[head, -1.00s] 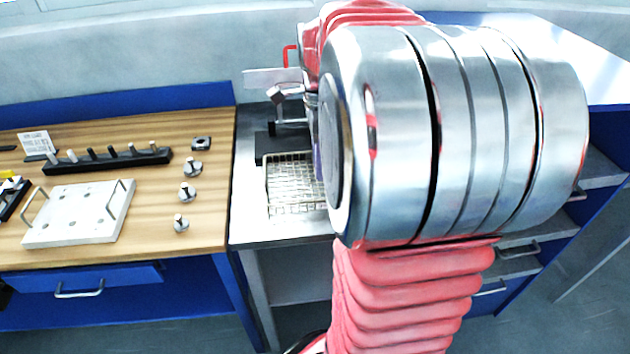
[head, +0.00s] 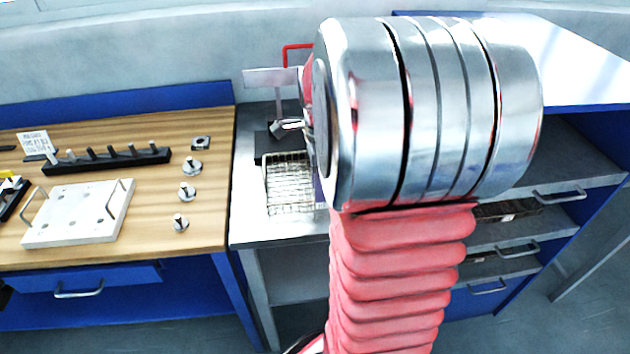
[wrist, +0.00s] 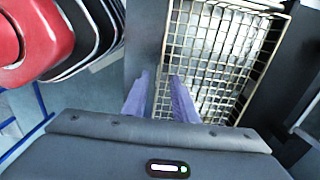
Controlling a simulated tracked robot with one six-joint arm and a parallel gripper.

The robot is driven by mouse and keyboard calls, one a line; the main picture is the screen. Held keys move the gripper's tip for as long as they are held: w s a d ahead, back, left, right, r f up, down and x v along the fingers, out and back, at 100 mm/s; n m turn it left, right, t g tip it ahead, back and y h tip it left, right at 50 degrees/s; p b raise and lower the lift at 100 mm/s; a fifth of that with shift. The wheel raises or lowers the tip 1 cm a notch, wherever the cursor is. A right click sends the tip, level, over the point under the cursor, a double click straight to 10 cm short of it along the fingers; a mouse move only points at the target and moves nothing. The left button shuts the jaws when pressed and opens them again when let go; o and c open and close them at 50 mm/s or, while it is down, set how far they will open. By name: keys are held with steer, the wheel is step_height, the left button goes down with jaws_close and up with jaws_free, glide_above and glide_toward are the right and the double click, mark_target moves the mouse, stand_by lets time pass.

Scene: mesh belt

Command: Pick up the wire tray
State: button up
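The wire tray (head: 290,172) is a pale rectangular mesh basket on the steel worktop, partly hidden by my arm in the head view. In the wrist view the wire tray (wrist: 212,62) fills the upper right, with its left wall running down toward my fingers. My gripper (wrist: 159,78) shows as two purple fingers with a gap between them. The tray's left edge lies near this gap, and the right finger overlaps the mesh. I cannot tell whether the fingers touch the tray. In the head view my gripper is almost wholly hidden behind my arm.
A dark block (head: 268,145) stands behind the tray, below a red handle (head: 297,48). The wooden bench (head: 150,215) at left holds a white plate with handles (head: 80,213), a black peg rack (head: 107,160) and several small metal parts. Blue shelving (head: 570,160) stands at right.

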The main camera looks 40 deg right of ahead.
steer(key=shift+f, duration=1.95)
steer(key=shift+c, duration=0.5)
jaws_close()
steer(key=shift+w, duration=0.1)
